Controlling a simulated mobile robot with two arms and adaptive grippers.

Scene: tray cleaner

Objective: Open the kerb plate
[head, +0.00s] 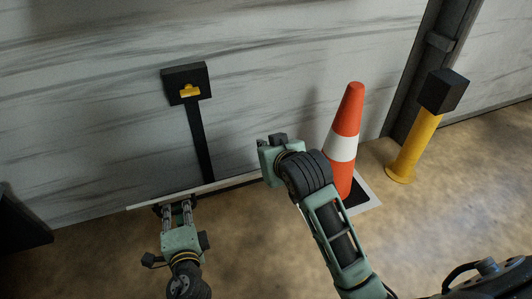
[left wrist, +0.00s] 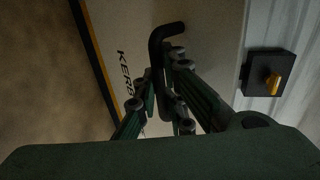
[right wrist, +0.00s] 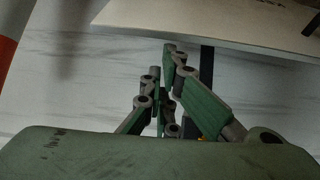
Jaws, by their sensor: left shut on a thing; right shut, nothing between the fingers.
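The kerb plate (head: 238,183) shows in the head view as a thin pale strip, nearly edge-on, in front of the wall. In the left wrist view its pale face (left wrist: 118,25) carries dark lettering that begins "KERB", and a black and yellow stripe runs along one edge. My left gripper (head: 175,203) is shut on the bent black handle (left wrist: 157,45) of the plate. My right gripper (right wrist: 168,75) is shut and empty, with its tips close to the plate's pale underside or edge (right wrist: 210,18); whether they touch is unclear. In the head view its fingers are hidden behind the wrist.
A black box with a yellow latch (head: 190,91) is mounted on the wall above a black strip. An orange and white cone (head: 342,147) stands right beside my right arm. A yellow bollard (head: 414,148) with a black top stands farther right. The floor between cone and bollard is narrow.

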